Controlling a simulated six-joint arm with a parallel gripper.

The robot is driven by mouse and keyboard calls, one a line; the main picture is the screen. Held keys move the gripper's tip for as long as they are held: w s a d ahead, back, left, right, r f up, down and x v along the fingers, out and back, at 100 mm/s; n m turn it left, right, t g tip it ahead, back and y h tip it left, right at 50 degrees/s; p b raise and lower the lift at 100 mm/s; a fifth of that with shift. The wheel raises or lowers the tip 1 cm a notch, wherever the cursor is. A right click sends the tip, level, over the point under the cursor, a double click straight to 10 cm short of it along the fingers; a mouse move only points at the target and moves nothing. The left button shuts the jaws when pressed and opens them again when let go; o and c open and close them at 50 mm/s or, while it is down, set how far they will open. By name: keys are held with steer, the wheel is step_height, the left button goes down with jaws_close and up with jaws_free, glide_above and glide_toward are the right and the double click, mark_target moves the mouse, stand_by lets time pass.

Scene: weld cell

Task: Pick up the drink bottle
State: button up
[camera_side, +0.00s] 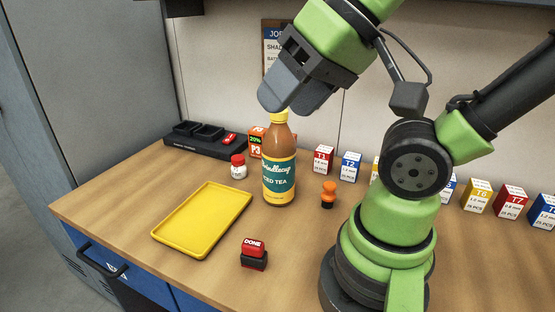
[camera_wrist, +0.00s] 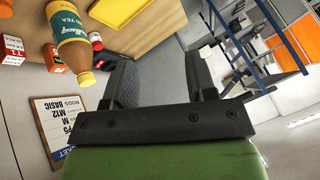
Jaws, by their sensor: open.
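The drink bottle (camera_side: 279,165) stands upright on the wooden bench in the side view. It holds brown tea and has a green and yellow label and a yellow cap. My gripper (camera_side: 288,105) is above the bottle, with its fingers close to the cap in the picture; I cannot tell whether they touch it. In the wrist view the bottle (camera_wrist: 70,38) lies to the left, outside the space between the fingers. My gripper also shows there (camera_wrist: 160,75), open and with nothing between its fingers.
A yellow tray (camera_side: 203,220) lies left of the bottle. A small white bottle with a red cap (camera_side: 238,167), an orange-topped item (camera_side: 328,194) and a red-and-black stamp (camera_side: 254,254) stand nearby. Small labelled boxes (camera_side: 350,167) line the back. A black holder (camera_side: 205,138) sits at the back left.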

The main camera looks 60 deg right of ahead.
steer(key=o, duration=0.3)
steer(key=n+g+h, duration=0.2)
steer(key=n+g, duration=0.3)
steer(key=g, duration=0.2)
glide_above(279, 150)
steer(key=w+d, duration=0.2)
steer(key=shift+d+f, duration=0.15)
steer(key=shift+f, duration=0.7)
steer(key=f, duration=0.4)
steer(key=shift+s+d+f, duration=0.1)
steer(key=shift+d+f, duration=0.2)
steer(key=shift+d, duration=0.1)
steer(key=shift+s+f, duration=0.15)
steer(key=shift+f, duration=2.7)
